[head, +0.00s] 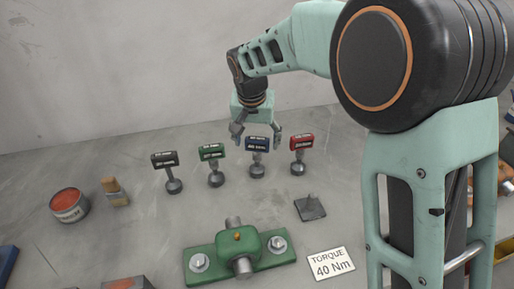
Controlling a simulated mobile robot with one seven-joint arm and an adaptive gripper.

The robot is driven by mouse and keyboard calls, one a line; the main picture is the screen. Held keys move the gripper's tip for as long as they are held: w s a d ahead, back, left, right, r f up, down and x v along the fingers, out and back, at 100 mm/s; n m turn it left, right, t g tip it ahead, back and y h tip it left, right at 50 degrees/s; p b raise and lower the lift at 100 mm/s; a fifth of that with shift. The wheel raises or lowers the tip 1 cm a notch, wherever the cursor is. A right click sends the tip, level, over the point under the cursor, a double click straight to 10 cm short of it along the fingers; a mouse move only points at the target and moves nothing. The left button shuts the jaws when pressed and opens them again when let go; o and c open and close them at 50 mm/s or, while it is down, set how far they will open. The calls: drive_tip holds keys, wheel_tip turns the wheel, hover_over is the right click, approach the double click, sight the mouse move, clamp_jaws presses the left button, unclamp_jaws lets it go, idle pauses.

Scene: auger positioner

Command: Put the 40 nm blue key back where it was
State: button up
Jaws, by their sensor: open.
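The blue key (257,145) stands upright in the row of keys on the grey surface, third from the left. Its label is too small to read surely. My gripper (257,139) is open, pointing down, with its fingers on either side of the blue key's head. I cannot tell whether the fingers touch it. A small dark base plate with a short peg (310,207) lies in front of the red key and looks empty.
A black key (166,160) and a green key (212,153) stand left of the blue one, a red key (301,144) right. A green fixture (240,254) and a "TORQUE 40 Nm" card (331,263) lie in front. A red can (69,205) and brush (115,191) are left.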

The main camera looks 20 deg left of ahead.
drive_tip(key=v, duration=0.7)
drive_tip(key=shift+r, duration=0.2)
drive_tip(key=shift+s, duration=0.1)
